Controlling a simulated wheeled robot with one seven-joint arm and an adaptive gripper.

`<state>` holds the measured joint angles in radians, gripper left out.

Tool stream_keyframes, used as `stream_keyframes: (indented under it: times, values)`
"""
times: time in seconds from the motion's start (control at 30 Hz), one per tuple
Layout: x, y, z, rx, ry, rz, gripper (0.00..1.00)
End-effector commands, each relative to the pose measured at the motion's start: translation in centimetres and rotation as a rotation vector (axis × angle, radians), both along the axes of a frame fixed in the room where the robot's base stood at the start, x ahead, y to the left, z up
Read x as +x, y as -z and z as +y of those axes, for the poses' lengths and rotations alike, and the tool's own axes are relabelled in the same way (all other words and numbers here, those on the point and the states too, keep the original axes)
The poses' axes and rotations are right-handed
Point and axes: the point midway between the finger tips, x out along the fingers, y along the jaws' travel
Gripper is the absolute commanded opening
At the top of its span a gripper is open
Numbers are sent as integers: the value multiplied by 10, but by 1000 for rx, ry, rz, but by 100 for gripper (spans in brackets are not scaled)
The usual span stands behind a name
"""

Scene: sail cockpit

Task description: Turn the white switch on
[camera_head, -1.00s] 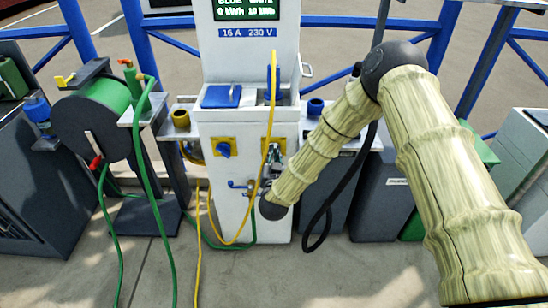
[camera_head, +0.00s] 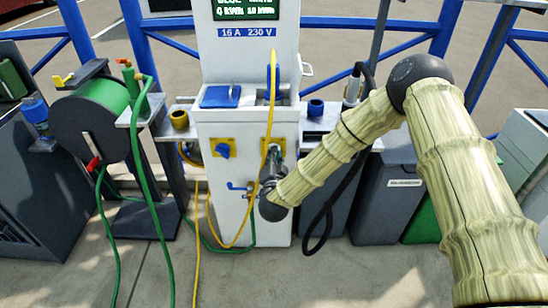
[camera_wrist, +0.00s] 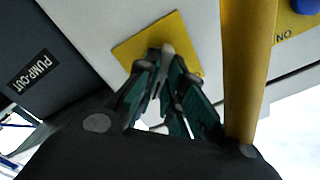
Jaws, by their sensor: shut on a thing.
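The white switch (camera_wrist: 167,52) sticks out from a yellow plate (camera_wrist: 140,45) on the white pedestal's front, in the wrist view. My gripper (camera_wrist: 163,68) has its dark green fingers shut on the switch, one on each side. In the head view the right yellow plate (camera_head: 279,144) is partly covered by the yellow hose and my wrist. My gripper (camera_head: 276,168) is at that plate, mostly hidden behind my wrist, and the switch cannot be made out there.
A yellow hose (camera_head: 268,130) hangs just left of my gripper; it also passes close beside my fingers in the wrist view (camera_wrist: 245,75). A blue switch (camera_head: 223,150) sits on the left plate. A blue-handled tap (camera_head: 237,186) is below. A black cable (camera_head: 320,215) loops at right.

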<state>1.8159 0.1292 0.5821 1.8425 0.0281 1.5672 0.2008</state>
Motion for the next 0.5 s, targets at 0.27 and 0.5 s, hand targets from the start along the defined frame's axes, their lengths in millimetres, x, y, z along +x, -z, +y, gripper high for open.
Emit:
stream_keyframes:
  times: [0.27,0.5]
  values:
    - [0,0,-1,7,2,1,0]
    - [0,0,-1,6,2,1,27]
